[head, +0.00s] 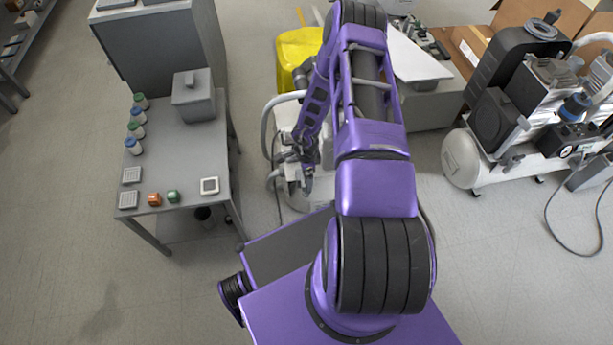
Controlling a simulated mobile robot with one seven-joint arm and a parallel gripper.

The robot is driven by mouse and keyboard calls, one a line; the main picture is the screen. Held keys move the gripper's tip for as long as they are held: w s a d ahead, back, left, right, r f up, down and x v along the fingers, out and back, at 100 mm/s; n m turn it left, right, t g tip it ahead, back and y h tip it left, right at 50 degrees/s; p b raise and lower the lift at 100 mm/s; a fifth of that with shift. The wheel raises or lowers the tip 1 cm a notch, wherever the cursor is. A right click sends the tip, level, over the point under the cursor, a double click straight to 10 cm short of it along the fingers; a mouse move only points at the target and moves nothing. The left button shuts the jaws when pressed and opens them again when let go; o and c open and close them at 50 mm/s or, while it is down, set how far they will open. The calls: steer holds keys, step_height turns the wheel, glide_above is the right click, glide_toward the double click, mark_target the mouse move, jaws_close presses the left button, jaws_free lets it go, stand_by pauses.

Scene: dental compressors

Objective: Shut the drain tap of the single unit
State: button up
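A pale compressor unit (284,116) with a curved grey handle or hose stands on the floor ahead, partly hidden behind my purple arm. It seems to be the single unit. Its lower part shows around my gripper (307,184), which hangs pointing down in front of it. I cannot make out the drain tap; it is hidden or too small to tell. My gripper's fingers are small and dark here, so I cannot tell whether they are open or touching the unit.
A grey table (188,148) with several bottles, a grey box (193,95) and small blocks stands at left. A larger compressor with a white tank (462,158) stands at right, its cable (572,248) on the floor. A yellow bin (296,50) is behind.

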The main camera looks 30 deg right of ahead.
steer(key=c, duration=1.4)
steer(key=shift+o, duration=0.2)
steer(key=shift+m, duration=0.4)
steer(key=m, duration=1.3)
steer(key=shift+m, duration=2)
